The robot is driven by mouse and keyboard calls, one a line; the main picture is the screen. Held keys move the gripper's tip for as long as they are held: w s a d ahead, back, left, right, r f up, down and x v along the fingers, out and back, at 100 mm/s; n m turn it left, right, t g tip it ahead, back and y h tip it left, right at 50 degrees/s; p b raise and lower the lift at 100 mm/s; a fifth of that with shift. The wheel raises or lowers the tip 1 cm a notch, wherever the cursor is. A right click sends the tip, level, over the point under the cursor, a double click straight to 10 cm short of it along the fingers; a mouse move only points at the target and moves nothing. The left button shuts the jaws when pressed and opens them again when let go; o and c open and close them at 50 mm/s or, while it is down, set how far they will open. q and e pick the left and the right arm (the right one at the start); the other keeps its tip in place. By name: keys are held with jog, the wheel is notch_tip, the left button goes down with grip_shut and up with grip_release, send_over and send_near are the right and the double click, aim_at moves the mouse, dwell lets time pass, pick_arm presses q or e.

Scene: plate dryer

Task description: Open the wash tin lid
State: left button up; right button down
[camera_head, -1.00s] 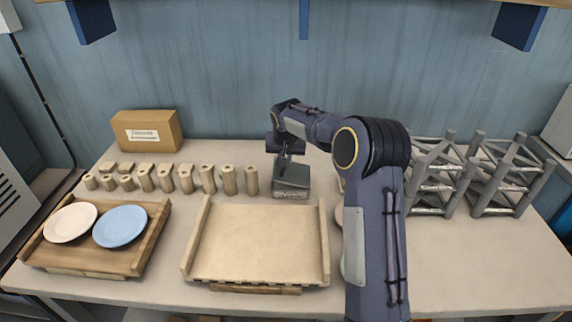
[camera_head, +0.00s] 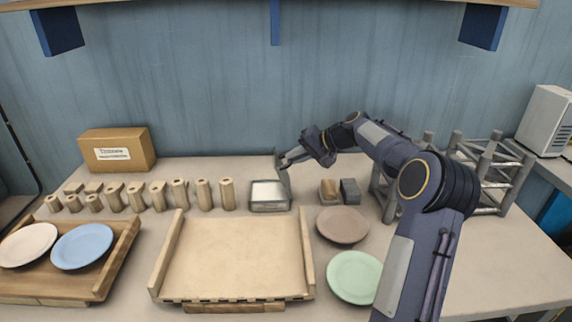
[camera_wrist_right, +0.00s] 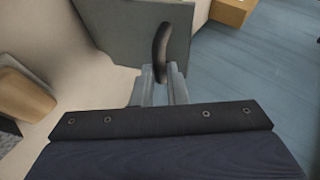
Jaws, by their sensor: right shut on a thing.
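The wash tin (camera_head: 270,207) is a grey metal box at the back middle of the table, with a pale inside showing. Its grey lid (camera_head: 283,180) stands steeply up at the tin's right side, seen nearly edge-on. My right gripper (camera_head: 284,162) is at the lid's right face. In the right wrist view the gripper (camera_wrist_right: 160,92) is shut on the lid's dark curved handle (camera_wrist_right: 162,45), with the flat grey lid panel (camera_wrist_right: 115,28) behind it. My left gripper is not in view.
A wooden tray (camera_head: 160,268) lies in front of the tin. Several wooden pegs (camera_head: 203,195) stand left of it. A brown plate (camera_head: 342,225) and green plate (camera_head: 354,277) lie to the right, near grey racks (camera_head: 487,160). A cardboard box (camera_head: 117,150) stands back left.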

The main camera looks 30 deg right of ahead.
jog(key=s+d+f+b, duration=0.1)
jog(key=s+d+f, duration=0.2)
jog(key=d, duration=0.1)
jog(key=shift+s+d+f, duration=0.2)
jog(key=shift+d+f, duration=0.05)
jog(key=shift+d, duration=0.15)
dwell(0.4)
jog(key=c, duration=1.5)
grip_release()
jog(key=shift+f, duration=0.1)
jog(key=shift+o, duration=0.2)
jog(key=shift+w, duration=0.1)
jog(key=shift+d+r, duration=0.1)
jog(key=shift+r, duration=0.15)
jog(key=v, duration=0.7)
jog(key=shift+s+r, duration=0.25)
